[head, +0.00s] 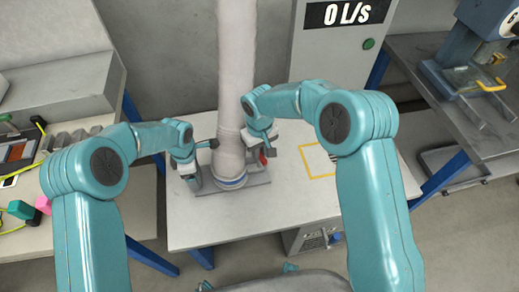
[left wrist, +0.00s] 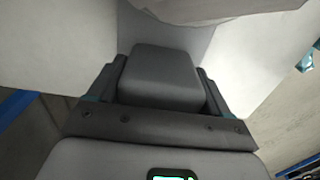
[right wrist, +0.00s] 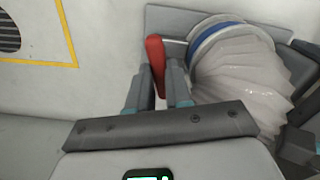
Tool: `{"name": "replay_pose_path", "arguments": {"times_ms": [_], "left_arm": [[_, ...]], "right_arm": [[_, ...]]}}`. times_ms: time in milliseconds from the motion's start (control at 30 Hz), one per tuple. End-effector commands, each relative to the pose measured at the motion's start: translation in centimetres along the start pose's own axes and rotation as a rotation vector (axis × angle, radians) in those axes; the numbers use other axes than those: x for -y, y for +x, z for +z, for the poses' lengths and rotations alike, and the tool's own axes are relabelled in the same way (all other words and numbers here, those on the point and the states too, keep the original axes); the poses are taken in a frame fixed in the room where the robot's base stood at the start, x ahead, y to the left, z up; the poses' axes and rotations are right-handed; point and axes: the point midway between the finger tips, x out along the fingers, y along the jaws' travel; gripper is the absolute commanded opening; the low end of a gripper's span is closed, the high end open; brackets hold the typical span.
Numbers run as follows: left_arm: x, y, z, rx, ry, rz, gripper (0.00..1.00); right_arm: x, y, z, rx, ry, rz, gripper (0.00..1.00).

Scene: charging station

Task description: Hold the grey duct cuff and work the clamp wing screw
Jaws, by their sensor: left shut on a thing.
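The pale grey duct (head: 232,80) comes down to a collar with a blue band (head: 232,183) on a grey base plate on the table. The band also shows in the right wrist view (right wrist: 215,36). My left gripper (left wrist: 163,80) is shut on a dark grey block, probably part of the grey cuff (left wrist: 160,75), at the duct's left side. My right gripper (right wrist: 160,85) is at the duct's right side. The red wing screw (right wrist: 155,58) stands between its close-set fingers; whether they grip it is unclear. The red also shows in the head view (head: 262,158).
The white table (head: 215,228) has free room at the front and a yellow outlined square (head: 318,175) at right. A cabinet with a "0 L/s" display (head: 345,13) stands behind. Side benches hold a press (head: 480,45) at right and small coloured blocks (head: 43,204) at left.

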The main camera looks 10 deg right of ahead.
Motion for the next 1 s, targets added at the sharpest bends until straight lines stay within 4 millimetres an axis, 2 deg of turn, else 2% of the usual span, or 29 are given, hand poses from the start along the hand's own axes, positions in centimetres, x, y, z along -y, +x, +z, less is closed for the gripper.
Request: {"name": "replay_pose_path", "arguments": {"times_ms": [267,467,1000], "left_arm": [[-0.03,-0.04,0.02,0.000,-0.001,0.001,0.38],[-0.03,-0.04,0.02,0.000,-0.001,0.001,0.38],[-0.02,-0.04,0.03,0.001,-0.001,0.001,0.38]], "right_arm": [[0.02,-0.04,-0.01,0.000,0.020,0.000,0.00],[0.02,-0.04,-0.01,0.000,0.105,0.000,0.00],[0.03,-0.04,-0.03,-0.001,0.552,0.000,0.00]]}}
